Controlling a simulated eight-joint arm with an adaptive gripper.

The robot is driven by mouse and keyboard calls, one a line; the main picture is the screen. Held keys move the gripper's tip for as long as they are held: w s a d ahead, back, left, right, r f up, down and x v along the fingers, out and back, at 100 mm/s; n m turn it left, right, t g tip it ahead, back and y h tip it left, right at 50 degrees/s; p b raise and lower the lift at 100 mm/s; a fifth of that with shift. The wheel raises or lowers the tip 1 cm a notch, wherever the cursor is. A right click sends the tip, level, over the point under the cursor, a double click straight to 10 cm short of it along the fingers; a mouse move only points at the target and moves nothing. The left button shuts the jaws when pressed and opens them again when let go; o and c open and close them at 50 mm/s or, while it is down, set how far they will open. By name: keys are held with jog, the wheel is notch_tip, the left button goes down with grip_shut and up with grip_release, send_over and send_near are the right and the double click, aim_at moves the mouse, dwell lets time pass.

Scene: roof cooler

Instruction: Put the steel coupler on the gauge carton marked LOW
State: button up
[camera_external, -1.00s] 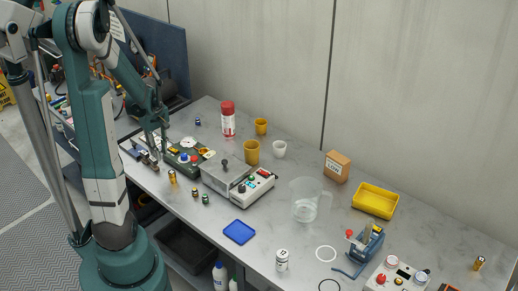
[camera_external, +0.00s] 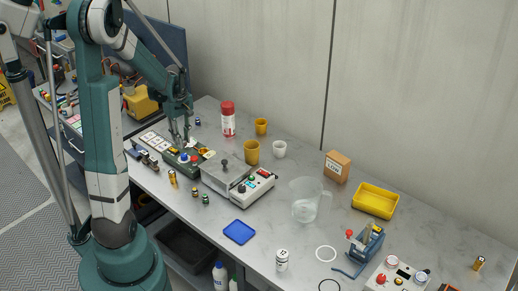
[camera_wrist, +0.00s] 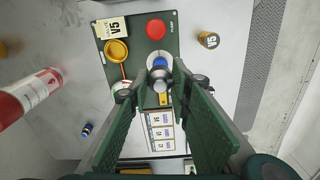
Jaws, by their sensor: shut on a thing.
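The steel coupler (camera_wrist: 160,79) shows in the wrist view as a small silvery round piece between my fingertips. My gripper (camera_wrist: 159,92) is shut on it above the green button board (camera_wrist: 184,55); a blue button shows just beyond. In the external view my gripper (camera_external: 181,138) is over the board at the left of the bench, and the coupler is too small to make out there. The gauge carton (camera_external: 337,168), a brown box with a white label reading LOW, stands by the wall at the right, well away from my gripper.
A grey metal box with a control panel (camera_external: 253,187), mustard cups (camera_external: 251,152), a white cup (camera_external: 279,149) and a clear jug (camera_external: 306,201) stand between my gripper and the carton. A red-capped can (camera_external: 228,121) is behind. A yellow tray (camera_external: 376,201) lies right of the carton.

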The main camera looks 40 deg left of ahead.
jog(key=w+d+r+m+p, duration=0.1)
jog(key=w+d+r, duration=0.1)
jog(key=w+d, duration=0.4)
jog(key=w+d+r, duration=0.1)
jog(key=w+d, duration=0.2)
jog(key=w, duration=0.6)
notch_tip(320, 180, up, 6)
jog(key=m+p, duration=0.2)
jog(key=p, duration=0.2)
send_over(338, 157)
jog(key=shift+d+r, duration=0.1)
jog(key=shift+f, duration=3.15)
jog(key=shift+f, duration=1.9)
